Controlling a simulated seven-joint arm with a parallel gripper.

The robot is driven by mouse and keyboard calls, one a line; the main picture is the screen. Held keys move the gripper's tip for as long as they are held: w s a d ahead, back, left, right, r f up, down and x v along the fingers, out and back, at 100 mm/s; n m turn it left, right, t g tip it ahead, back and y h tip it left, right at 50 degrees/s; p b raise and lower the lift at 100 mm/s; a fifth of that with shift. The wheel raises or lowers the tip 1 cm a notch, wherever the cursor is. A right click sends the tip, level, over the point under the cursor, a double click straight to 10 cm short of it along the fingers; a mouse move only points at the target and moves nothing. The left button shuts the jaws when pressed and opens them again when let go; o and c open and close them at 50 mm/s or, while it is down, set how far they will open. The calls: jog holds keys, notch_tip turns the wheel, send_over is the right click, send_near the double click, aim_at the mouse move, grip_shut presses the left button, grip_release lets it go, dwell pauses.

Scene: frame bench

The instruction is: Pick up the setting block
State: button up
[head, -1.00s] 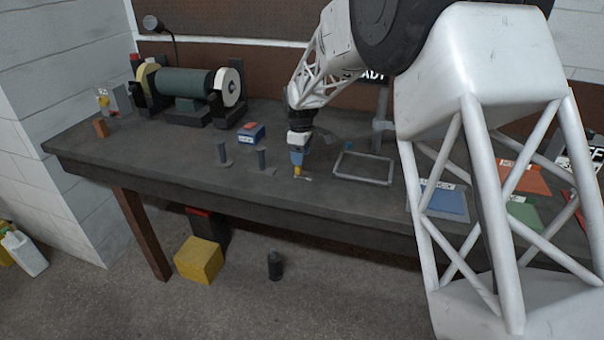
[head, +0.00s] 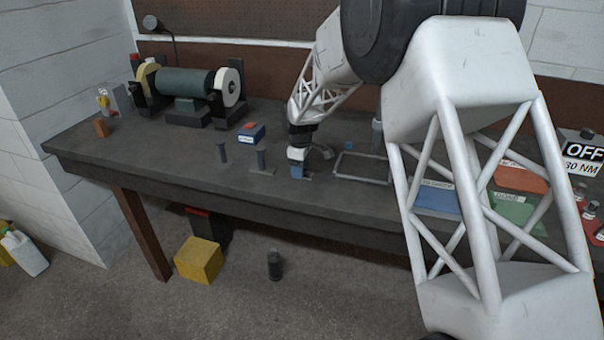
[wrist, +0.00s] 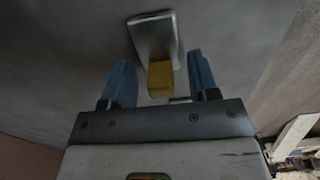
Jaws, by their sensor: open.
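In the wrist view, a small yellow block (wrist: 160,79) sits between the two blue fingers of my gripper (wrist: 162,76). A flat silvery metal piece (wrist: 152,38) lies just beyond it and appears to meet it; I take the two together as the setting block, though I cannot tell if they are joined. The fingers are open, with a gap visible on each side of the yellow part. In the head view my gripper (head: 297,172) points down at the bench top near its front edge, and the block is hidden there.
Coloured mats (head: 437,198) lie at right.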

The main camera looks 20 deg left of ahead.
grip_shut()
jog(key=shift+r, duration=0.15)
dwell(0.4)
jog(key=shift+r, duration=1.5)
jog(key=shift+s+d+r, duration=0.15)
jog(key=shift+s+d, duration=0.05)
jog(key=shift+s, duration=0.05)
jog(key=s+d, duration=0.3)
jog(key=s, duration=0.3)
jog(key=s+d+r, duration=0.1)
jog(key=s+d, duration=0.3)
jog(key=s, duration=0.3)
jog(key=shift+s+d+r, duration=0.2)
jog(key=shift+d, duration=0.1)
